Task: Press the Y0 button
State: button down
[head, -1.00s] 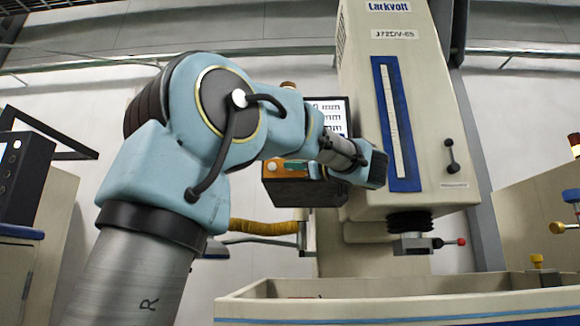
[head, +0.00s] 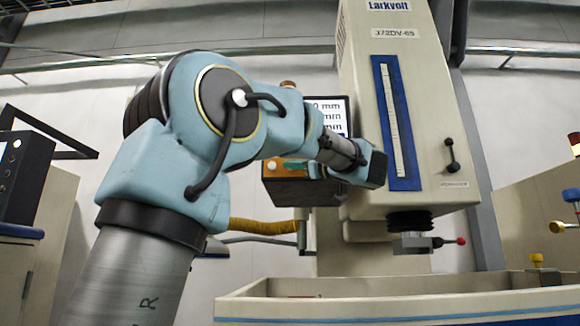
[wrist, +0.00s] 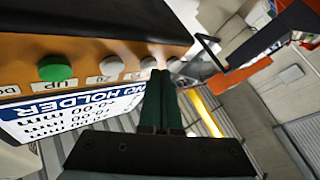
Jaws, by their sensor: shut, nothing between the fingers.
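The control box (head: 285,190) hangs left of the machine column, with an orange button strip (wrist: 20,52). In the wrist view a green button (wrist: 55,68) sits at left above an UP label. White buttons (wrist: 110,65) (wrist: 148,63) run along the strip to the right. Their labels are too slanted and small to read surely, so I cannot tell which is Y0. My gripper (wrist: 162,78) is shut and empty, its dark green fingertips close to the far white buttons and partly hiding that end. I cannot tell whether they touch one.
The display (wrist: 75,112), reading NO HOLDER with mm lines, adjoins the button strip. In the head view the machine column (head: 425,130) stands right of my wrist. A spindle head (head: 415,243) hangs over the wide tank (head: 400,308).

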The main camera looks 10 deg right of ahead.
jog(key=s+a+b, duration=0.1)
jog(key=s+b, duration=0.1)
jog(key=s, duration=0.4)
dwell(0.4)
dwell(0.8)
